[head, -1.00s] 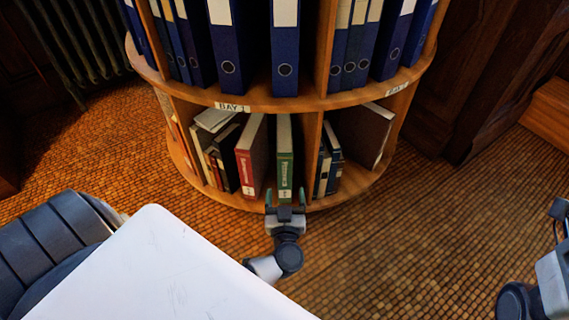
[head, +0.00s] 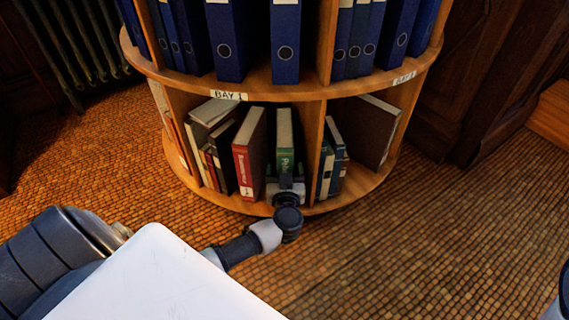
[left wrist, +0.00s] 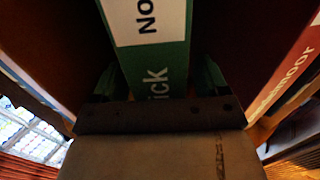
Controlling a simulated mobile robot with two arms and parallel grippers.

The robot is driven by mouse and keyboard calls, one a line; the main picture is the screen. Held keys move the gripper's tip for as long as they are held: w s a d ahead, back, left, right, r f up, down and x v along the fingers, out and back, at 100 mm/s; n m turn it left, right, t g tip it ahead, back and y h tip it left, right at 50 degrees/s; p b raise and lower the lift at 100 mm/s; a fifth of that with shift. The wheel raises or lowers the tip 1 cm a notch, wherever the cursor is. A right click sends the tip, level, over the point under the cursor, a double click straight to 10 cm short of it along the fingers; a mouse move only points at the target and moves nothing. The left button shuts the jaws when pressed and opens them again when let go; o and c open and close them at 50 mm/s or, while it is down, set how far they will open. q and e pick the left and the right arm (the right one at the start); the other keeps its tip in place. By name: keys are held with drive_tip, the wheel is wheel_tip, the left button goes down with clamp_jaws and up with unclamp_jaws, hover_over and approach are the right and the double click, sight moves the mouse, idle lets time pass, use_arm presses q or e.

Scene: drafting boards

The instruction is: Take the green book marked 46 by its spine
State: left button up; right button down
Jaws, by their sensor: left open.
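The green book (head: 285,135) stands upright on the lower shelf, in the compartment under the BAY 1 label. Its number cannot be read; the lower spine is hidden behind my left gripper (head: 286,182). In the left wrist view the green spine (left wrist: 158,60) with a white label lies between the two open fingers of my left gripper (left wrist: 160,82), one on each side. I cannot tell whether the fingers touch the spine. My right gripper is out of view; only a sliver of the arm shows at the right edge of the head view.
A red book (head: 248,155) leans left of the green one, and a wooden divider (head: 312,150) stands at its right. Blue binders (head: 285,45) fill the upper shelf (head: 285,97) just above. The tiled floor (head: 400,250) in front is clear.

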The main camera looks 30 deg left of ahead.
use_arm(q)
drive_tip(key=shift+w+a, duration=0.3)
drive_tip(key=shift+w, duration=0.15)
drive_tip(key=shift+c, duration=0.4)
clamp_jaws()
drive_tip(key=shift+r, duration=0.15)
